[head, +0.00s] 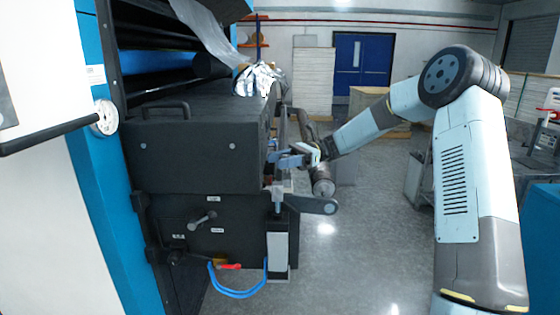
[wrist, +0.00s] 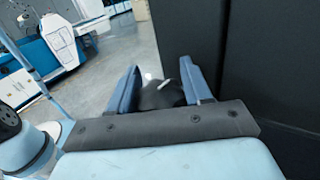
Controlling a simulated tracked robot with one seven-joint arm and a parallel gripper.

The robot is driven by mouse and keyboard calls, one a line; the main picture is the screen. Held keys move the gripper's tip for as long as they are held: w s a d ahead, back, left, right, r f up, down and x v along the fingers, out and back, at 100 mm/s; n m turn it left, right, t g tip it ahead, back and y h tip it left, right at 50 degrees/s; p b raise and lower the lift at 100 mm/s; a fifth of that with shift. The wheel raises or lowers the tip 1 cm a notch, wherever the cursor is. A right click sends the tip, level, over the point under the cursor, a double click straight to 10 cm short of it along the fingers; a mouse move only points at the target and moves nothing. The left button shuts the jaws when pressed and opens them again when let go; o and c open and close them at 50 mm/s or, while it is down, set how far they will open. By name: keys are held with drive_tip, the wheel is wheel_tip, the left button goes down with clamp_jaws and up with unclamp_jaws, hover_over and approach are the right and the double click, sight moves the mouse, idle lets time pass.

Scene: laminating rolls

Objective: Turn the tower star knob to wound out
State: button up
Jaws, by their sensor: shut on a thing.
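My gripper (head: 280,160) reaches in from the right in the head view, at the right side of the black machine housing. In the wrist view its two blue fingers (wrist: 161,72) are shut on a dark knob (wrist: 160,98), which I take to be the tower star knob. A short white mark shows on top of the knob. The fingers cover its sides, so its full shape and exact turn cannot be told. In the head view the knob is not clearly visible. A grey tower (head: 278,235) with a dark side arm (head: 314,205) stands below the gripper.
The black housing (head: 190,150) stands close beside my gripper on the left. Its lower panel has a crank lever (head: 203,220), a red handle (head: 229,266) and a blue hose (head: 238,293). Crumpled silver film (head: 258,80) lies on top. The floor (head: 350,250) to the right is clear.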

drive_tip(key=shift+d+n+g+h, duration=0.15)
drive_tip(key=shift+n+g+h, duration=0.6)
drive_tip(key=shift+g, duration=0.25)
drive_tip(key=shift+r, duration=0.1)
drive_tip(key=o, duration=1)
drive_tip(key=v, duration=1.3)
drive_tip(key=shift+w+d+f, duration=0.2)
drive_tip(key=shift+w+d, duration=0.05)
drive_tip(key=shift+w, duration=0.15)
